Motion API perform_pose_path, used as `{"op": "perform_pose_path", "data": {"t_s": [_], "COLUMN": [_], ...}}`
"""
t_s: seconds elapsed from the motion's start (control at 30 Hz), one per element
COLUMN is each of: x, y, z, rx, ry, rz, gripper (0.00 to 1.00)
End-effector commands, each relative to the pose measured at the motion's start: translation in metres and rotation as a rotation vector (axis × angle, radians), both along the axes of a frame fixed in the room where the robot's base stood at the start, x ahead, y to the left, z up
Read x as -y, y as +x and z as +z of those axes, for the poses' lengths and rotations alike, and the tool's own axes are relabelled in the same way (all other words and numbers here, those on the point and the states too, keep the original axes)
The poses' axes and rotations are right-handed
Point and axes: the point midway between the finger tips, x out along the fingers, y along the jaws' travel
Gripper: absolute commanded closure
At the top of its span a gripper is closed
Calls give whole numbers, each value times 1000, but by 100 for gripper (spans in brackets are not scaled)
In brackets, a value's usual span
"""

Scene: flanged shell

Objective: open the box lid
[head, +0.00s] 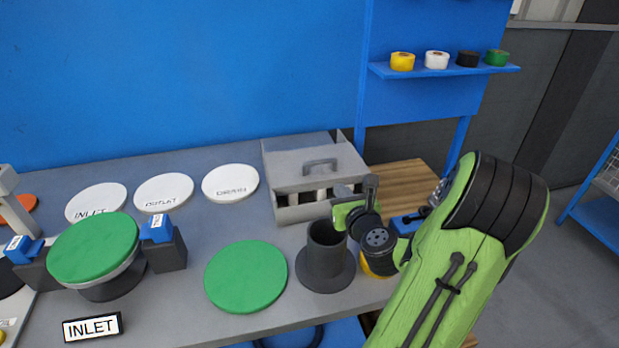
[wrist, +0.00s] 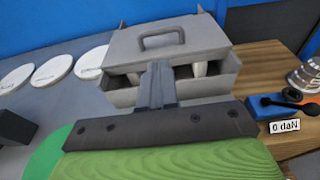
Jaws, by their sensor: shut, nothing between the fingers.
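The grey box (head: 296,211) stands at the back right of the bench, also in the wrist view (wrist: 122,97). Its grey lid (head: 285,158) has an arched handle (head: 320,165) on top. A dark gap shows under the lid's front edge, with white cylindrical things (head: 321,195) inside. I cannot tell the lid's exact angle. In the wrist view my gripper (wrist: 157,68) is shut and empty, in front of the box, its tips below the handle (wrist: 161,38) in the picture. Contact with the box cannot be told. The fingers hide part of the box's front.
A dark flanged pipe (head: 325,262) and a green disc (head: 246,276) stand in front of the box. White labelled discs (head: 230,183) lie to its left. A wooden board (head: 405,180) and a blue device with a readout (wrist: 285,110) are to its right.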

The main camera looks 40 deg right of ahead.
Motion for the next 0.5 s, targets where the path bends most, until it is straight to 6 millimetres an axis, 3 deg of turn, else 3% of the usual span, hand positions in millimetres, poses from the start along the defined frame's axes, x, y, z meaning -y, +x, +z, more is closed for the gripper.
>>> {"op": "perform_pose_path", "data": {"t_s": [0.17,0.5], "x": [8,42], "y": [14,78], "z": [2,-14], "rx": [5,3], "ry": [7,-1], "rz": [-4,0], "gripper": [100,100]}}
